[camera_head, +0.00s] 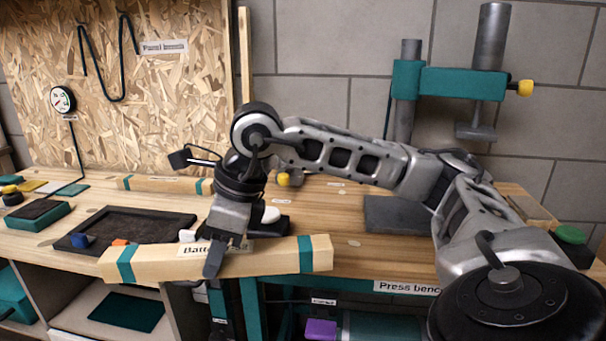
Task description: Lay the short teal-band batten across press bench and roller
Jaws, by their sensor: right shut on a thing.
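A pale wooden batten with a teal band near each end (275,258) lies roughly level across the front of the bench in the head view, its right end slightly higher. A label on it is partly hidden by my gripper. My right gripper (216,252) is shut on this batten left of its middle, one dark finger over its near face. Another teal-banded batten (150,184) lies at the back of the bench. The press bench (350,262) is the wooden top with a label on its front edge. I cannot make out the roller. My left gripper is not in view.
A teal press frame (450,82) stands at the back right, above a grey plate (392,214). A dark tray (125,228) with small blue and orange things lies at the left. My right arm covers much of the bench's middle and right.

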